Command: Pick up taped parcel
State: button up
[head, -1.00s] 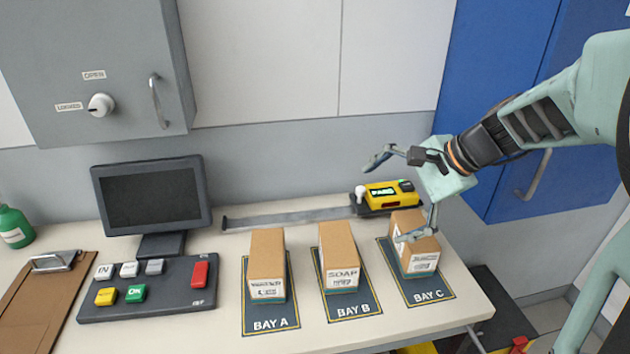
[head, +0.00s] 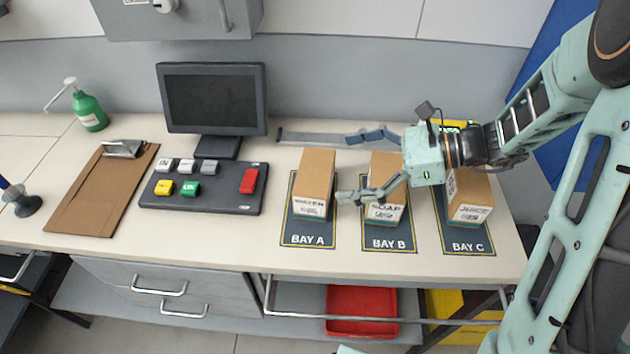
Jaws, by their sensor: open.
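Three brown cartons stand on dark mats. The carton on BAY A (head: 315,180) has a printed label low on its front. The carton on BAY B (head: 386,165) is labelled SOAP and partly covered by my gripper. The carton on BAY C (head: 468,194) is partly hidden behind my arm. I cannot tell which carton is the taped parcel. My gripper (head: 352,170) is open and empty, its fingers spread and pointing left. In the picture it lies across the BAY B carton, with its fingertips near the right side of the BAY A carton; whether it touches is unclear.
A monitor (head: 214,98), a button panel (head: 220,200), a clipboard (head: 90,195) and a green pump bottle (head: 90,110) are on the left of the counter. A grey strip (head: 310,138) lies behind the cartons. A red bin (head: 361,305) is below the counter.

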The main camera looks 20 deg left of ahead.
aim_at(314, 170)
jog(key=x, duration=0.5)
jog(key=shift+w+f+p, duration=0.15)
jog(key=shift+f+p, duration=0.05)
jog(key=shift+p, duration=0.2)
jog(key=shift+c, duration=0.3)
jog(key=c, duration=1)
jog(key=shift+c, duration=0.5)
jog(key=shift+r, duration=0.15)
